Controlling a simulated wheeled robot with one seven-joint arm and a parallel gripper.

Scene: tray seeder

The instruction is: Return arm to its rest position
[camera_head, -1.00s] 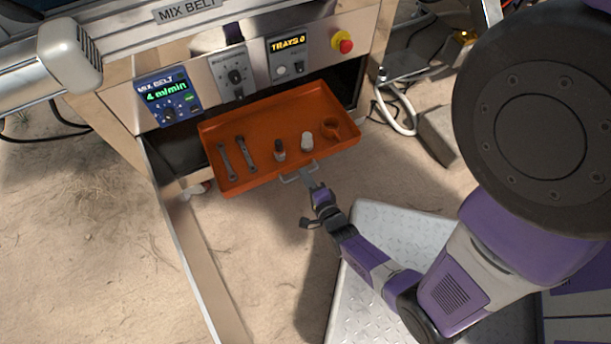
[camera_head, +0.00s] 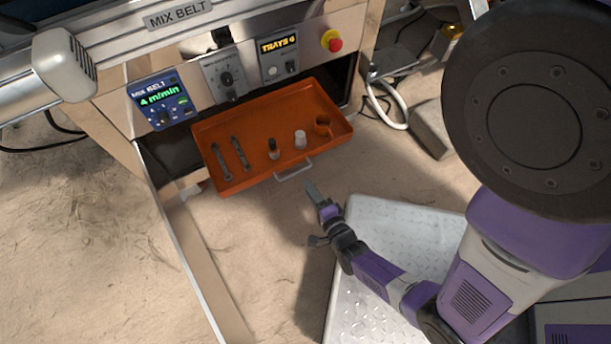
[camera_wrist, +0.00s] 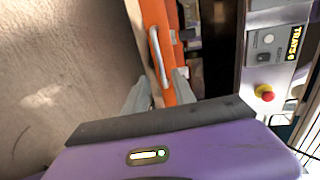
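My gripper (camera_head: 312,190) hangs over the sandy ground, in front of the pulled-out orange drawer (camera_head: 285,97) and a short way from its metal handle (camera_head: 293,172). In the wrist view the two grey fingers of my gripper (camera_wrist: 163,80) are apart with nothing held between them. The drawer handle (camera_wrist: 157,55) shows just beyond the fingertips, against the orange drawer front (camera_wrist: 173,45). My purple arm reaches in from the lower right of the head view.
The drawer holds two wrenches (camera_head: 238,153), a dark-topped bottle (camera_head: 273,149), a white container (camera_head: 300,139) and an orange ring-like item (camera_head: 323,126). Above are the control panel (camera_head: 228,75) and a red emergency button (camera_head: 332,41). A grey block (camera_head: 430,128) lies to the right.

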